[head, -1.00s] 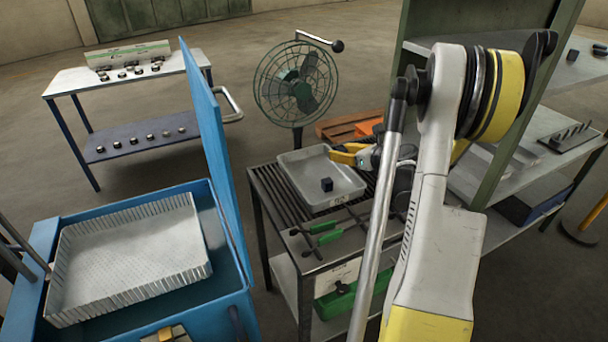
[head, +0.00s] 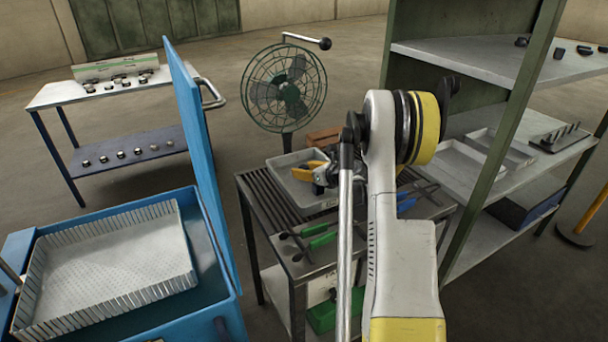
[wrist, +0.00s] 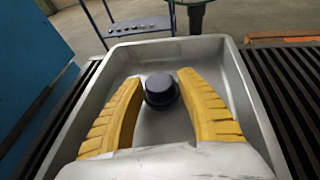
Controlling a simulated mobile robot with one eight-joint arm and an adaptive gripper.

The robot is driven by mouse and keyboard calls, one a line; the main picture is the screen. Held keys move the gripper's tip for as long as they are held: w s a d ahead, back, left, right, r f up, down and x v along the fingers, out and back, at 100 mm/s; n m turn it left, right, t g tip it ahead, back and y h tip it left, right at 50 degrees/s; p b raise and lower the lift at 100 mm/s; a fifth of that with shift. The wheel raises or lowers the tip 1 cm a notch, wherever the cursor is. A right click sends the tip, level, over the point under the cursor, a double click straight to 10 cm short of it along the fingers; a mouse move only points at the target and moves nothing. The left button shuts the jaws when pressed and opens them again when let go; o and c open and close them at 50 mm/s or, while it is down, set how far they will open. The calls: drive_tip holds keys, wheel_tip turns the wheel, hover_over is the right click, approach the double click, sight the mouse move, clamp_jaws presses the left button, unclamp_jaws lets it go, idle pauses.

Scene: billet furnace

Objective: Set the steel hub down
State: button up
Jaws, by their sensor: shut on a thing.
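The steel hub (wrist: 161,89) is a dark, round, stepped piece between the yellow fingers of my gripper (wrist: 160,82) in the wrist view. My gripper is shut on it. The hub is over the floor of a grey metal tray (wrist: 237,66); I cannot tell whether it touches the floor. In the head view my gripper (head: 308,172) is at the tray (head: 320,205), which stands on a slatted bench. The hub cannot be made out there, behind the gripper and arm.
Green-handled tools (head: 322,240) lie on the bench in front of the tray. A green fan (head: 285,90) stands behind. A blue bin with an upright lid (head: 205,150) is at left, and a green shelf rack (head: 490,160) at right. The rest of the tray looks clear.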

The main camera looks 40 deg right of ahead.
drive_tip(key=shift+r, duration=0.1)
drive_tip(key=shift+f, duration=0.2)
drive_tip(key=o, duration=1.3)
drive_tip(key=shift+o, duration=0.2)
drive_tip(key=shift+r, duration=0.15)
drive_tip(key=shift+s+r, duration=0.2)
drive_tip(key=shift+s, duration=0.05)
drive_tip(key=p+v, duration=0.4)
drive_tip(key=v, duration=0.7)
drive_tip(key=shift+s+a+r, duration=0.1)
drive_tip(key=shift+s, duration=0.15)
